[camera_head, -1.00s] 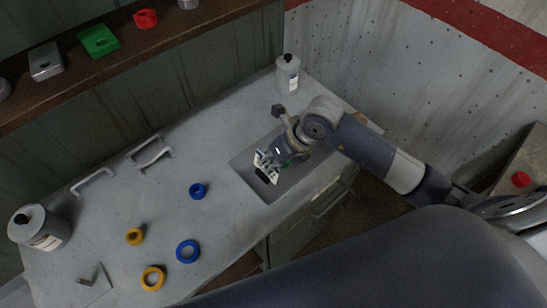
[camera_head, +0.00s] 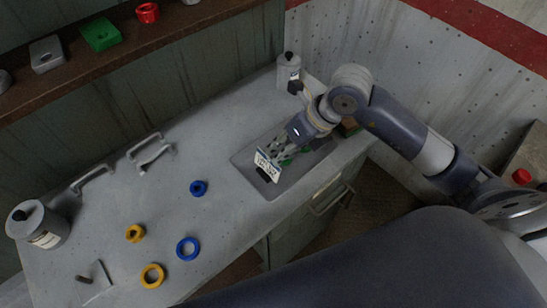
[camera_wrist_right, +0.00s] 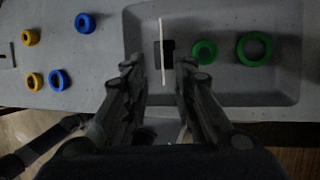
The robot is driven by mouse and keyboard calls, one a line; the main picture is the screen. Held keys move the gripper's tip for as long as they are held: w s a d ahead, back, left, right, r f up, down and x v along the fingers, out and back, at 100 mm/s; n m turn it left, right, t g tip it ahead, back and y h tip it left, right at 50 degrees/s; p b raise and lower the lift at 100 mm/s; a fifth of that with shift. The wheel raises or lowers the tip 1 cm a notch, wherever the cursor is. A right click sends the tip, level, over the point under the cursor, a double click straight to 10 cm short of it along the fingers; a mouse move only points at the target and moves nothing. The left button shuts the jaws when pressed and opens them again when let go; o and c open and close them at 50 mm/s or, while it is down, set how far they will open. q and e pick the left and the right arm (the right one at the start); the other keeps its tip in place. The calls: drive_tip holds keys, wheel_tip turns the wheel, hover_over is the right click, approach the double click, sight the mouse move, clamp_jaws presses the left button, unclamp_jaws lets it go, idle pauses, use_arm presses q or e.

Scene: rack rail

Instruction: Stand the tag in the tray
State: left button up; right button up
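The tag (camera_head: 267,163) is a thin white card with dark print, upright in the sunken grey tray (camera_head: 241,162). In the right wrist view the tag (camera_wrist_right: 161,40) shows edge-on as a thin pale line beside a small black block (camera_wrist_right: 168,48). The block (camera_head: 263,173) also shows at the tag's foot in the head view. Whether the tag sits in it or only against it I cannot tell. My right gripper (camera_head: 281,153) is open just behind the tag, its fingers (camera_wrist_right: 159,66) spread either side of the tag's line, with gaps. My left gripper is not in view.
Two green rings (camera_wrist_right: 204,52) (camera_wrist_right: 254,48) lie in the tray beside the tag. Blue rings (camera_head: 198,188) and yellow rings (camera_head: 152,275) lie on the counter to the left. A white canister (camera_head: 288,72) stands behind the arm. Grey handles (camera_head: 150,153) rise from the counter.

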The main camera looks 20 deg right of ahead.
drive_tip(key=shift+v, duration=2.2)
